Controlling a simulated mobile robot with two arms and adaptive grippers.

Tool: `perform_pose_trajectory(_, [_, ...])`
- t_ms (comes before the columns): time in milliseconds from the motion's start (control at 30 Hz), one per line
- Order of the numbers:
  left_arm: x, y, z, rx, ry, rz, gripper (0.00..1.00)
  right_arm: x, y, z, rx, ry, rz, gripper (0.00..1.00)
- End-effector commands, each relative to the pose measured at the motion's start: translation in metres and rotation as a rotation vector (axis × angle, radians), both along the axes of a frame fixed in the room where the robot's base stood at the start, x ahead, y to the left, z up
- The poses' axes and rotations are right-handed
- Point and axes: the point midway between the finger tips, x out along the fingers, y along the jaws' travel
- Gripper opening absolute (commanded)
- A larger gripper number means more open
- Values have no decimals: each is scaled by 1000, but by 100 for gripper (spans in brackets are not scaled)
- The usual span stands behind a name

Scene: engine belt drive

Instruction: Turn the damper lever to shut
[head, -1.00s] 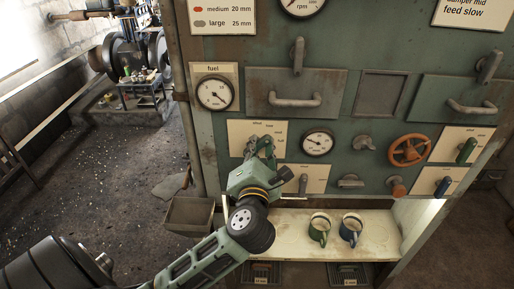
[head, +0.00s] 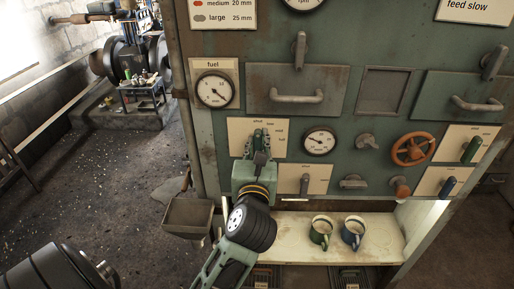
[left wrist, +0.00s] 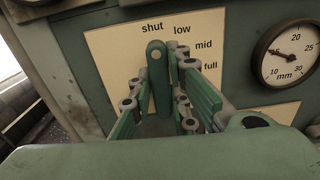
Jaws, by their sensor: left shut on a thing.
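The damper lever (left wrist: 156,72) is a green bar with a rounded top on a cream plate (left wrist: 105,48) marked shut, low, mid and full. In the left wrist view it stands nearly upright and its top points at the word "shut". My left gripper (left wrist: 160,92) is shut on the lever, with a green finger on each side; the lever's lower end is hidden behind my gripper. In the head view my left gripper (head: 257,146) is at the plate below the fuel gauge, its fingers covering most of the lever. My right gripper is not in view.
A round mm gauge (head: 320,141) sits right of the plate, and a small grey lever (head: 304,184) is below. An orange handwheel (head: 413,149) is further right. Two mugs (head: 320,231) stand on the shelf (head: 288,240). A grey bin (head: 187,216) hangs at the left.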

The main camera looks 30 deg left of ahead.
Motion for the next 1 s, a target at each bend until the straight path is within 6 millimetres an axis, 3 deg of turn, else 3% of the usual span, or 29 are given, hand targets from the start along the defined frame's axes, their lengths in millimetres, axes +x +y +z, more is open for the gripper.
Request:
perform_pose_trajectory(667, [0, -1, -1, -55, -29, -3, 0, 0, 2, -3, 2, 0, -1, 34])
perform_pose_trajectory(700, [0, -1, -1, -54, -28, -3, 20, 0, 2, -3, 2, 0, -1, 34])
perform_pose_trajectory(867, [0, -1, -1, -53, -29, -2, 34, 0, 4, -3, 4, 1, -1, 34])
perform_pose_trajectory(1000, [0, 0, -1, -51, -29, -1, 34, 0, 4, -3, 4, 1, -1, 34])
